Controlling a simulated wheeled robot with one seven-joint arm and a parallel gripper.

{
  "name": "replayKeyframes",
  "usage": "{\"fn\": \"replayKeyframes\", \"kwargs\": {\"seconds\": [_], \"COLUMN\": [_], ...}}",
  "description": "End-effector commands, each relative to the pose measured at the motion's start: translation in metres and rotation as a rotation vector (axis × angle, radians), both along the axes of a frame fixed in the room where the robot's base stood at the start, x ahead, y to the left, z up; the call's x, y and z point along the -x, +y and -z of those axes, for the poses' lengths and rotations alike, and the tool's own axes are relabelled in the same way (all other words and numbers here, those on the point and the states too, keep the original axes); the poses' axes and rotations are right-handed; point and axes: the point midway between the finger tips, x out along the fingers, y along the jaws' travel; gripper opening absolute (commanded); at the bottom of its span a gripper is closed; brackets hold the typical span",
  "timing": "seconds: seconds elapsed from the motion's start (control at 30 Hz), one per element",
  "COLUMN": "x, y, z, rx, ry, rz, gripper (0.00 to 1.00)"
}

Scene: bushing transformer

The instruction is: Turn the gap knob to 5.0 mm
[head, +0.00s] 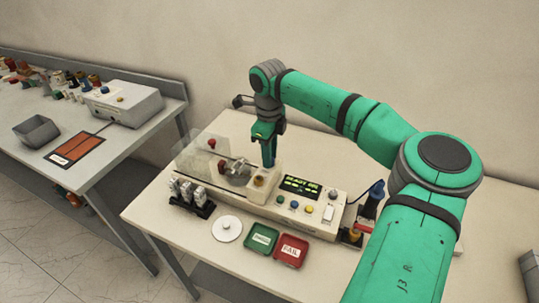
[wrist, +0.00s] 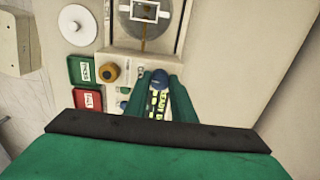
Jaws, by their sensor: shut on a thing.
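My gripper (head: 268,163) points down over the tester (head: 325,222), just behind its brass-coloured knob (head: 258,181). In the wrist view my green fingers (wrist: 162,88) are shut on a small blue round-topped piece (wrist: 159,77). I cannot tell whether this piece is the gap knob, as the fingers hide its lower part. The brass-coloured knob (wrist: 108,72) stands apart to the left of the fingers in that view. The display (head: 301,187) is lit and seems to say READY; I see no clear gap value.
A clear-covered chamber (head: 210,145) adjoins the knob. In front lie a white disc (head: 227,229), a green tray (head: 262,239) and a red tray (head: 291,250). A black rack (head: 190,200) holds metallic parts. A blue-and-black tool (head: 371,203) stands at the right.

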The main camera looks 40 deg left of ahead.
Motion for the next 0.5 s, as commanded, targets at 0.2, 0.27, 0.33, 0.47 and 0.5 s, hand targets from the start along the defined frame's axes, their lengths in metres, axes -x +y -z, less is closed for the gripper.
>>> {"fn": "replayKeyframes", "kwargs": {"seconds": [0.2,0.27,0.33,0.47,0.5], "x": [0.0006,0.0005,0.0005,0.0005,0.0004], "y": [-0.0007,-0.0007,-0.0007,-0.0007,-0.0007], "z": [0.0003,0.0003,0.0003,0.0003,0.0003], "rx": [0.002,0.002,0.002,0.002,0.002], "ry": [0.002,0.002,0.002,0.002,0.002], "rz": [-0.05,-0.056,-0.06,-0.061,-0.061], "gripper": [0.01,0.01,0.01,0.01,0.01]}}
